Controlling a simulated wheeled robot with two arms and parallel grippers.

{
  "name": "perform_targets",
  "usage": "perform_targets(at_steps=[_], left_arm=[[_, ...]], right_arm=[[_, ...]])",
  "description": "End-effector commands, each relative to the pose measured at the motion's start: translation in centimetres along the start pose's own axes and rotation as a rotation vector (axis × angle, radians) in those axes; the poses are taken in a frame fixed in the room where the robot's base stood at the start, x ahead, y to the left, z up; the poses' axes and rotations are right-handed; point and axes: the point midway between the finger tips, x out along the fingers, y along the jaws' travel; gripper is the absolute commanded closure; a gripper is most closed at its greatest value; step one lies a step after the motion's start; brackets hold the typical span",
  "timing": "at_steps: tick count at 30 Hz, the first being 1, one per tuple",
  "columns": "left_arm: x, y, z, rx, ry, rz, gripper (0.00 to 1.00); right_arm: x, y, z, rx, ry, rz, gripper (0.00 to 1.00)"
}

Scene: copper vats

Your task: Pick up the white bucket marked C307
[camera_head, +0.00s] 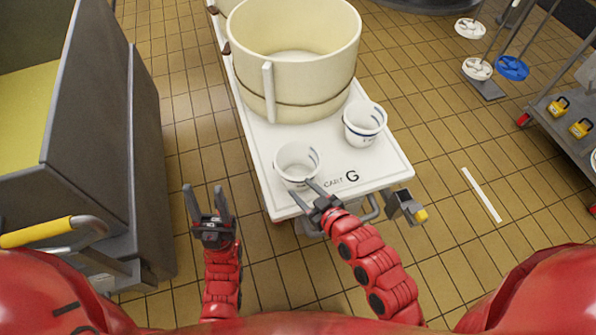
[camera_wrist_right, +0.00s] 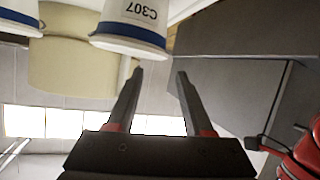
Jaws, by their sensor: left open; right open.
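The white bucket marked C307 (camera_head: 297,163) stands upright at the near end of the white cart (camera_head: 395,163). Its label and blue band show in the right wrist view (camera_wrist_right: 130,28), which is upside down. My right gripper (camera_head: 303,187) is open and empty at the bucket's near side. In the wrist view the fingertips (camera_wrist_right: 160,71) point towards the bucket's rim area, with nothing between them; contact cannot be told. My left gripper (camera_head: 205,188) is open and empty, left of the cart over the floor.
A second white bucket (camera_head: 364,123) with a blue band stands to the right on the cart. A large cream vat (camera_head: 310,65) stands behind both. A grey bin (camera_head: 95,130) is at the left, and a trolley (camera_head: 560,125) is at the right. Tiled floor lies between.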

Motion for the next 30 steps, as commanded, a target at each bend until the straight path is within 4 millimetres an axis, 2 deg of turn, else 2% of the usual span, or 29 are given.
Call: perform_targets(at_steps=[3,9,17,25,30], left_arm=[[0.1,0.0,0.0,0.0,0.0,0.0,0.5],[0.3,0.0,-0.1,0.0,0.0,0.0,0.5],[0.4,0.0,-0.1,0.0,0.0,0.0,0.5],[0.7,0.0,-0.1,0.0,0.0,0.0,0.5],[0.7,0.0,-0.1,0.0,0.0,0.0,0.5]], right_arm=[[2.9,-0.1,-0.3,0.0,0.004,-0.004,0.48],[6.0,0.0,-0.2,0.002,0.004,0.0,0.48],[7.4,0.1,-0.2,0.0,0.003,0.001,0.48],[11.1,0.0,-0.3,0.001,0.005,0.001,0.48],[12.0,0.0,-0.2,0.0,0.003,0.001,0.48]])
